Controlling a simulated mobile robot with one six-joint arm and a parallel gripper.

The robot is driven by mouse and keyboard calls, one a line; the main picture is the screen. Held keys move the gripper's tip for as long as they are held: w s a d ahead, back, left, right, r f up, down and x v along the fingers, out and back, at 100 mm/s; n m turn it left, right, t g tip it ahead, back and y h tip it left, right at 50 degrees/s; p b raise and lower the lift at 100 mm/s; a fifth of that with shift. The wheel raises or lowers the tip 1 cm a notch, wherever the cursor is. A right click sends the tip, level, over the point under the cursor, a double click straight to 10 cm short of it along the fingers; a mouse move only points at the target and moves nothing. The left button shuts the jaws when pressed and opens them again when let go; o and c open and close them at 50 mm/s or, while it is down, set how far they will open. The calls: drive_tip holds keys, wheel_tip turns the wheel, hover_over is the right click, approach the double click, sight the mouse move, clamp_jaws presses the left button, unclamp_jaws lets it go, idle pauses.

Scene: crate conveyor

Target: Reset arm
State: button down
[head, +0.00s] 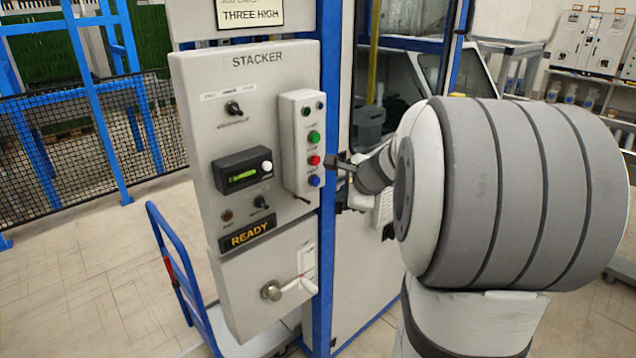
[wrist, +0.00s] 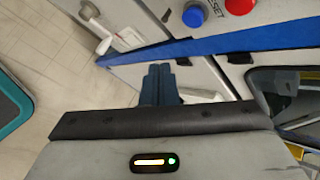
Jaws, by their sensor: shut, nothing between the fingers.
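My gripper (head: 338,161) is shut and empty. In the head view it is just right of the button box (head: 302,110) on the grey STACKER panel (head: 197,120), near the blue post. The box carries green, red and blue buttons. In the wrist view my gripper's dark fingers (wrist: 159,70) are together, pointing toward the blue post (wrist: 205,48). The blue button (wrist: 193,16) and red button (wrist: 238,5) show beyond the post. Whether the fingertips touch anything cannot be told. My arm covers much of the right side of the head view.
A READY sign (head: 247,235) and a white lever handle (head: 298,286) are on the panel's lower part. A blue-handled cart (head: 178,262) stands below left. A black mesh fence (head: 80,140) runs behind at left. The floor at lower left is clear.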

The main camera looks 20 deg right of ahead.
drive_tip(key=s+a+f+n+g+y, duration=0.1)
drive_tip(key=s+a+n+g, duration=0.3)
drive_tip(key=s+a+n, duration=1)
drive_tip(key=s+a+f+n+g+h, duration=0.1)
drive_tip(key=s+a+f+n+h, duration=0.1)
drive_tip(key=s+n, duration=0.6)
drive_tip(key=s+f, duration=0.1)
drive_tip(key=s, duration=0.1)
drive_tip(key=shift+s+g, duration=0.3)
